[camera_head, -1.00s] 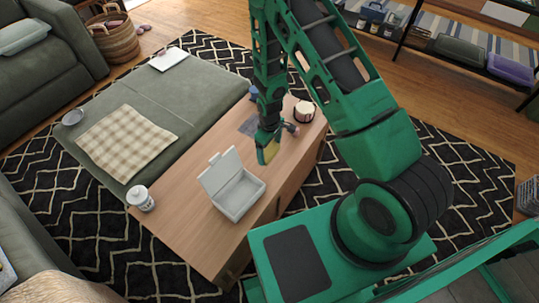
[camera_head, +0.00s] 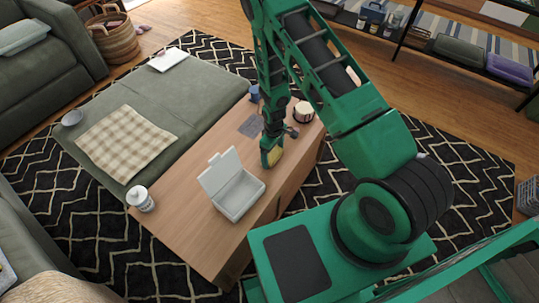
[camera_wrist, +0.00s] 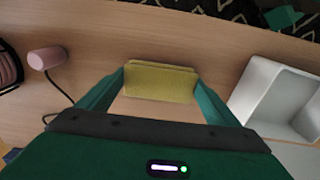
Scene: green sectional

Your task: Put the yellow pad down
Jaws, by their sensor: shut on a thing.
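The yellow pad (camera_wrist: 160,82) is a flat block held between the two green fingers of my gripper (camera_wrist: 160,90) in the wrist view. The gripper is shut on it. In the head view the pad (camera_head: 275,156) shows at the tip of my gripper (camera_head: 271,153), at or just above the wooden tabletop (camera_head: 190,206). I cannot tell whether it touches the wood. The pad is right of and behind the open white box.
The open white box (camera_head: 238,195) also shows at the right in the wrist view (camera_wrist: 268,95). A pink cylinder with a cord (camera_wrist: 45,58) lies left of the pad. A white jar (camera_head: 140,198) stands at the table's left end. Bare wood lies around the pad.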

